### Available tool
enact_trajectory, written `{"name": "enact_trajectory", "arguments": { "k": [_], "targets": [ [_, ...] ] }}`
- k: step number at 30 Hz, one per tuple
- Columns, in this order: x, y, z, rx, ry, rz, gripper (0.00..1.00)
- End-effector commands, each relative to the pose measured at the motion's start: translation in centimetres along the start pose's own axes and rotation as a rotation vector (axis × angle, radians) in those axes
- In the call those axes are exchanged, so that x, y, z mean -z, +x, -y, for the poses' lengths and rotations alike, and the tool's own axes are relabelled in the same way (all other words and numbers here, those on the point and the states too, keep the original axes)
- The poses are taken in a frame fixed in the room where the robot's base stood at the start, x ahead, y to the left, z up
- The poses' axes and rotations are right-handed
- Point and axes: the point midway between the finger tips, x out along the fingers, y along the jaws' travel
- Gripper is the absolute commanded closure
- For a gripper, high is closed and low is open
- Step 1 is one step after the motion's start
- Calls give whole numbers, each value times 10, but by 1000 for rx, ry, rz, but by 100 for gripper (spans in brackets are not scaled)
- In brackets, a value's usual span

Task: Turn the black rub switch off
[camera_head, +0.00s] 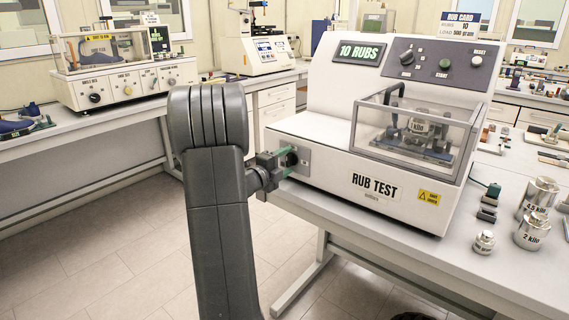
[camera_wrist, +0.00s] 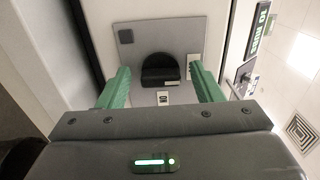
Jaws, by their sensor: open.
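The black rub switch (camera_wrist: 160,72) sits on a grey plate (camera_wrist: 188,38) on the side of the white RUB TEST machine (camera_head: 335,155). Small white labels show beside and below it in the wrist view. In the head view the switch is partly hidden behind my gripper (camera_head: 278,163). My gripper (camera_wrist: 160,88) is open and empty. Its two green fingers stand to the left and right of the switch, with gaps on both sides. I cannot tell whether the fingertips touch the plate.
A clear box (camera_head: 440,120) covers the machine's 1 kilo weight. Metal weights, including a 2 kilo one (camera_head: 531,231), stand at the right of the table (camera_head: 400,250). Another machine (camera_head: 120,75) stands on the left bench. The floor between the benches is clear.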

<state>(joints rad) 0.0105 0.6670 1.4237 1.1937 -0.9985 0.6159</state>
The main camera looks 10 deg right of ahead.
Motion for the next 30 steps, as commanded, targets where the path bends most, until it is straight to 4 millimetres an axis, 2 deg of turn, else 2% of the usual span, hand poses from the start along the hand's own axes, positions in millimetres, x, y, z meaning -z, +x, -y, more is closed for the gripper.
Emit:
{"name": "enact_trajectory", "arguments": {
  "k": [5, 8, 15, 21, 25, 30],
  "targets": [
    [0, -7, 0, 0, 0, 0, 40],
    [-1, -21, 0, 0, 2, 3, 40],
    [-2, -76, 0, 1, 1, 5, 40],
    [-1, -115, 0, 0, 0, 3, 40],
    [-1, -131, 0, 0, 0, 2, 40],
    [0, -138, 0, 0, 1, 1, 40]
  ]
}}
